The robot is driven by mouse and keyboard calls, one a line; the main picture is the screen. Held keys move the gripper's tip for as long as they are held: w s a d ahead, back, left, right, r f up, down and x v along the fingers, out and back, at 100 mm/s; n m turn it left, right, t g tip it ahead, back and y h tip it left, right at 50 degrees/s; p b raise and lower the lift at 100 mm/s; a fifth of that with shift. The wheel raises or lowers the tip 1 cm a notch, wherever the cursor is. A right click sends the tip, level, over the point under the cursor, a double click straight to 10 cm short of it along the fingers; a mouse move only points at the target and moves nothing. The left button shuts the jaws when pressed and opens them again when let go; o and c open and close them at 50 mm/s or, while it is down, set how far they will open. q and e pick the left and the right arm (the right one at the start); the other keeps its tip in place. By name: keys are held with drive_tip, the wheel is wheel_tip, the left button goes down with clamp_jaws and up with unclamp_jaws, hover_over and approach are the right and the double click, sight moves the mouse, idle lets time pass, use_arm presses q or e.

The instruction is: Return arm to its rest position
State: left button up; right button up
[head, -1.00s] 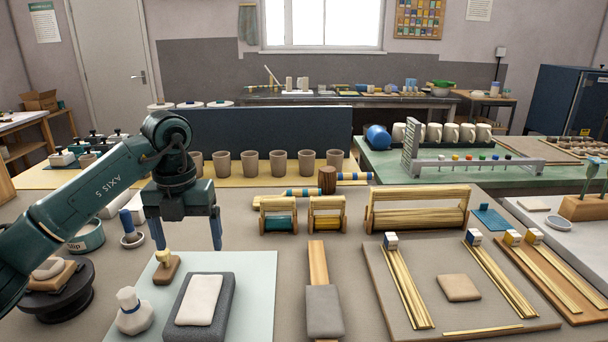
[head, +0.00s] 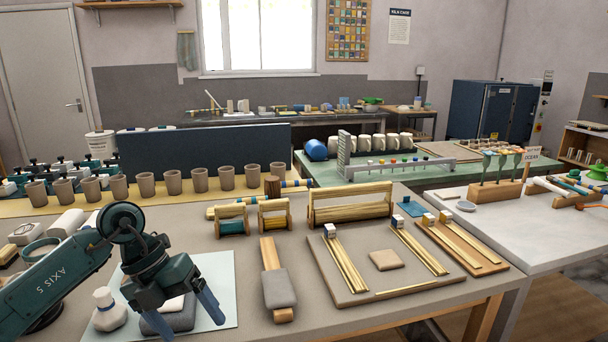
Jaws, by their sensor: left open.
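My left arm comes in from the lower left, with its dark teal wrist bent over the pale mat (head: 222,268). My left gripper (head: 190,322) is tilted, its two blue-grey fingers spread and pointing down and to the right. I see nothing held between them. They are in front of the grey block (head: 183,319) with the white pad (head: 174,304) and partly hide both. Whether they touch the block I cannot tell. My right gripper is not in view.
A white bottle (head: 108,308) stands on the mat close beside my left forearm. A wooden paddle (head: 272,262) lies right of the mat. A board (head: 342,283) with brass rods lies farther right. A row of brown cups (head: 199,180) stands behind. Bare table shows between paddle and mat.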

use_arm(q)
drive_tip(key=s+d+r+n+t+h+p, duration=0.1)
drive_tip(key=s+d+n+t+h, duration=0.15)
drive_tip(key=d+h, duration=0.55)
drive_tip(key=s+d+r+n+t+h+p, duration=0.15)
drive_tip(key=s+d+h, duration=0.25)
drive_tip(key=d+h, duration=0.4)
drive_tip(key=a+f+n+t+y, duration=0.3)
drive_tip(key=f+n+t+y, duration=0.3)
drive_tip(key=n, duration=0.5)
drive_tip(key=a+f+n+t+y, duration=0.35)
drive_tip(key=n+t+y, duration=0.35)
drive_tip(key=n, duration=0.5)
drive_tip(key=s+a+f+n+g+y, duration=0.2)
drive_tip(key=s+f+n, duration=0.1)
drive_tip(key=s+f, duration=0.2)
drive_tip(key=s+a+f+n+g+y+p, duration=0.1)
drive_tip(key=s+a+f+n+g+y, duration=0.1)
drive_tip(key=s+f, duration=0.4)
wheel_tip(320, 180, down, 3)
drive_tip(key=shift+s+a+r+n+g+y, duration=0.1)
drive_tip(key=shift+s+a+n+g+y, duration=0.1)
drive_tip(key=shift+a+n+g+y, duration=0.3)
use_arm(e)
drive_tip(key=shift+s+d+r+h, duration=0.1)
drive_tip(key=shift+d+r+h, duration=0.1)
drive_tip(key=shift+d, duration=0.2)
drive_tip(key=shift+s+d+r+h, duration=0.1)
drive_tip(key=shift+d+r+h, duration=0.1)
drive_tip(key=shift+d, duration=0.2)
